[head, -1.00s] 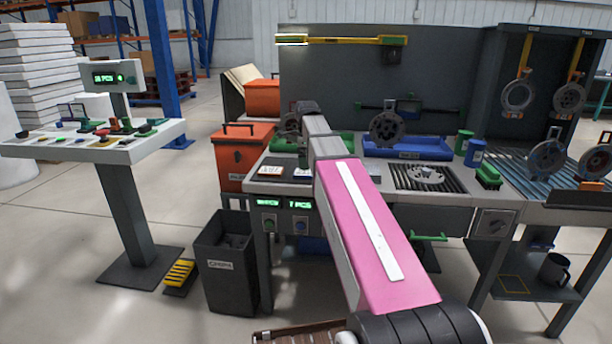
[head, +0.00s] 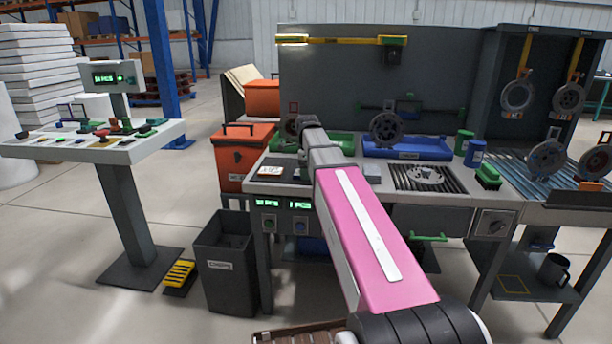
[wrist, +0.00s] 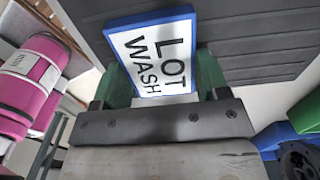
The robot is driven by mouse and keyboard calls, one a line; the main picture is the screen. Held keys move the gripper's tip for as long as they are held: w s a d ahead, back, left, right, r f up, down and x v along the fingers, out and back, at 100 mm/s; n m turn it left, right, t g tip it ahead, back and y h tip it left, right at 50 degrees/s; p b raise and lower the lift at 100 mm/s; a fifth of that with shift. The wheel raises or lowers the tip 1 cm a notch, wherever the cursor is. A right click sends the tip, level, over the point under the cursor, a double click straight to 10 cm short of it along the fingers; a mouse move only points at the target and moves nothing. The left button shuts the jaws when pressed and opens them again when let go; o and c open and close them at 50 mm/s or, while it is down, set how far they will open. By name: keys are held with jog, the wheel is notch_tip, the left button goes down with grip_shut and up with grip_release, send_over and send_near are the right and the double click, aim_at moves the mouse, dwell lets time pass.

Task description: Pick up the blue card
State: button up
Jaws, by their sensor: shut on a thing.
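In the wrist view the blue card (wrist: 152,52), with a blue edge and a white face reading "LOT WASH", is between the green fingers of my gripper (wrist: 162,80). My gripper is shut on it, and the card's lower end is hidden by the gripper.
Behind are a green tray (head: 341,140) and a blue tray (head: 408,148) with a dark wheel (head: 387,128). A grate (head: 428,178) is right of my arm. A dark bin (head: 226,262) stands left.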

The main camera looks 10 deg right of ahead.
jog(key=shift+r, duration=0.8)
notch_tip(320, 180, up, 3)
jog(key=shift+f, duration=0.15)
jog(key=s+a+r, duration=0.6)
jog(key=a+r, duration=0.3)
jog(key=r, duration=0.1)
jog(key=shift+s+a+r, duration=0.3)
jog(key=shift+s+r, duration=0.05)
dwell(0.4)
